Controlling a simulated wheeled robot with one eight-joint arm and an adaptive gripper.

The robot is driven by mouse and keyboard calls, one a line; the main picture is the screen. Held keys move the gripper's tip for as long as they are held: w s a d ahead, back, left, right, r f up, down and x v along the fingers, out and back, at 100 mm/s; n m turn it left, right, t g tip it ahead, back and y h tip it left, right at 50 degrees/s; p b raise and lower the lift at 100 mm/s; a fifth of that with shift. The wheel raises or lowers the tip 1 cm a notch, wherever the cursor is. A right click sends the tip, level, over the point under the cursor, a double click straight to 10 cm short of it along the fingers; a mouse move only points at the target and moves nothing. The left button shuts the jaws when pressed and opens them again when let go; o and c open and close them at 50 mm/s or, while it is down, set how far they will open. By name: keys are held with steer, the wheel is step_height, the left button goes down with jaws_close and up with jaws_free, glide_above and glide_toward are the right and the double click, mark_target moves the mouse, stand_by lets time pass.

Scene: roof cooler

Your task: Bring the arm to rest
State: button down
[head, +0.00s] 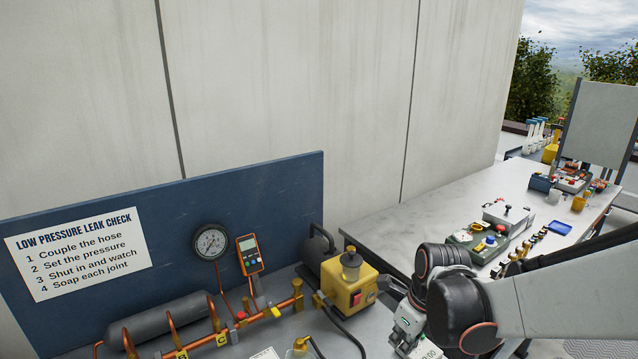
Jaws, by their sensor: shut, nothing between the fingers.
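My arm comes in from the right edge, with its black wrist joints (455,295) over the front of the bench. My gripper (404,338) hangs below the wrist at the bottom of the view, partly hidden by the wrist and close to the frame's lower edge. It is shut and holds nothing. It is just right of the yellow pump unit (350,290) in the picture; whether they touch cannot be told.
A copper pipe rig with a gauge (211,242) and an orange meter (249,254) stands before a blue board (280,190). A hose runs near the gripper.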

steer(key=s+r+n+t, duration=0.1)
steer(key=s+r+n, duration=0.3)
steer(key=n, duration=0.5)
steer(key=s+d+r+n+t, duration=0.1)
steer(key=s+r+n, duration=0.3)
steer(key=n, duration=0.5)
steer(key=s+d+r+n+t+h, duration=0.1)
steer(key=s+r+n+t, duration=0.2)
steer(key=n, duration=0.7)
steer(key=shift+s+d+r+b, duration=0.15)
steer(key=shift+s+r+b, duration=0.35)
steer(key=shift+s, duration=0.75)
